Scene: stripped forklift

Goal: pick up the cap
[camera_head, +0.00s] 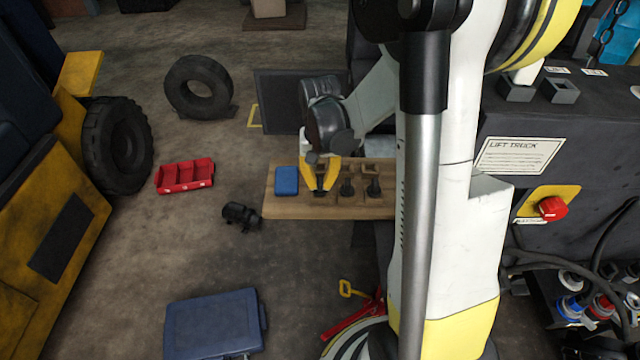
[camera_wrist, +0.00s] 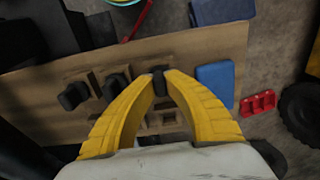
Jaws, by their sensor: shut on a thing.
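My gripper (camera_head: 320,176) is over the wooden board (camera_head: 340,211), its yellow fingers pointing down. In the wrist view its fingertips (camera_wrist: 160,76) are closed on a small dark piece (camera_wrist: 160,84), which I take to be the cap. The fingers hide much of it, and I cannot tell whether it touches the board. Two similar black pieces stand to its right in the head view, one nearer (camera_head: 346,187) and one farther (camera_head: 373,187), each at a wooden holder. A blue block (camera_head: 286,181) lies on the board left of my gripper.
A red bin (camera_head: 184,176) and a black device (camera_head: 241,215) are on the floor left of the board. A blue folded stool or case (camera_head: 213,322) is in front. The dark truck body (camera_head: 545,150) with a red knob (camera_head: 552,208) stands at right. Tires stand at back left.

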